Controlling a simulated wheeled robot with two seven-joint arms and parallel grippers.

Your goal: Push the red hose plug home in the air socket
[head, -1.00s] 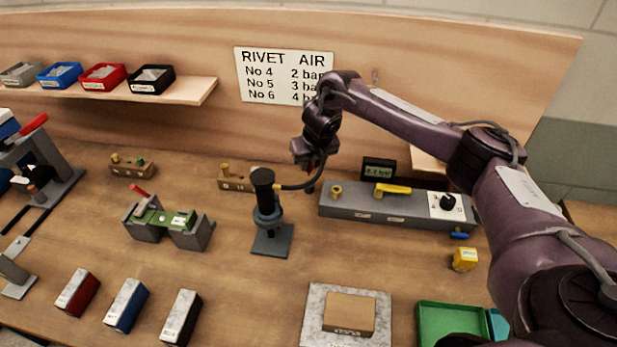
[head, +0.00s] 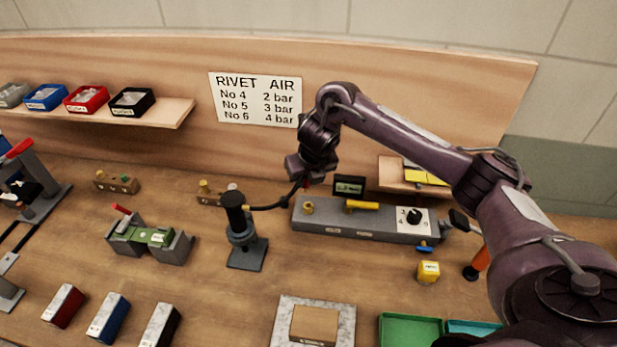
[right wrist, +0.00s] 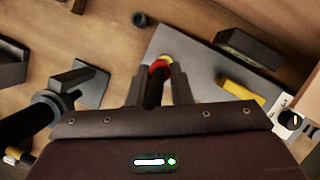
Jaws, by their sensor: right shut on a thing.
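My right gripper (head: 305,184) is shut on the red hose plug, with the dark hose at it. In the right wrist view the red plug (right wrist: 158,68) shows between the fingertips (right wrist: 157,84). The brass-yellow air socket (head: 308,207) stands at the left end of the grey air panel (head: 340,224). In the head view the gripper is just above the socket. In the right wrist view the socket (right wrist: 166,59) shows partly hidden behind the plug; I cannot tell whether they touch. My left gripper is not in view.
The hose runs left to a black-topped tool on a stand (head: 243,235). The panel has a yellow lever (head: 362,205), a black knob (head: 414,216) and a small display (head: 349,187) behind it.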

